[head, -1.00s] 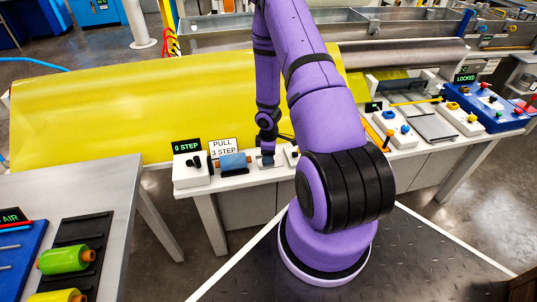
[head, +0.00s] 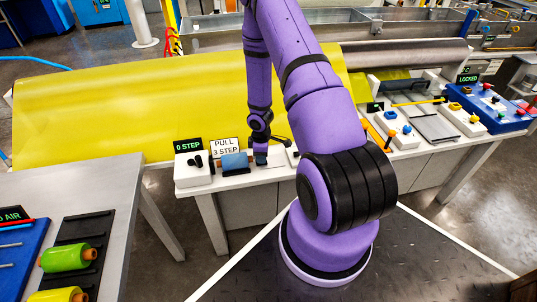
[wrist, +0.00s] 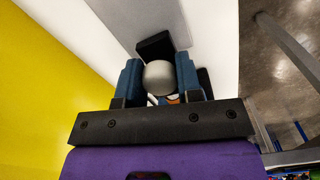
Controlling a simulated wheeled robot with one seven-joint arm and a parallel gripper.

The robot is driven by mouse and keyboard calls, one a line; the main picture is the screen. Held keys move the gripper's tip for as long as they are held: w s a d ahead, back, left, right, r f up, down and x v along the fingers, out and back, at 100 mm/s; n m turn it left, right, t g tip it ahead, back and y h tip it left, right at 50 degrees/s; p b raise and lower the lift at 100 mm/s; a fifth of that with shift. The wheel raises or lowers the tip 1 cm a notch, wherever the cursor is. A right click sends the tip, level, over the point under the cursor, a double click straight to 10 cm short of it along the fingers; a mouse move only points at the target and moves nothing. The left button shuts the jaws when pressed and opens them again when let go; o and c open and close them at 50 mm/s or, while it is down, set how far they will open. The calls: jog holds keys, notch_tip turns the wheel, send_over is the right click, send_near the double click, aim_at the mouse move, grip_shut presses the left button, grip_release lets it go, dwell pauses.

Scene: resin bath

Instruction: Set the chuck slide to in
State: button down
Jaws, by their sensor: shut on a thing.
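My gripper (head: 261,158) is low over the white bench, just right of a blue roll (head: 235,163). In the wrist view its two blue fingers (wrist: 159,80) are shut on a round grey knob (wrist: 160,76), one finger on each side. The knob appears to be the handle of the chuck slide; its base and travel marks are hidden. A black block (wrist: 154,46) shows just beyond the knob. In the head view, my arm and gripper hide the knob.
A white box with black knobs and a "0 STEP" display (head: 188,144) stands left of the roll, beside a "PULL 3 STEP" sign (head: 225,147). A yellow sheet (head: 130,105) lies behind. Control boxes and a "LOCKED" display (head: 468,78) are at right.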

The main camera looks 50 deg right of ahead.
jog(key=shift+w+a, duration=0.2)
jog(key=c, duration=0.8)
grip_release()
jog(key=shift+r, duration=0.1)
notch_tip(320, 180, up, 11)
jog(key=shift+f, duration=0.2)
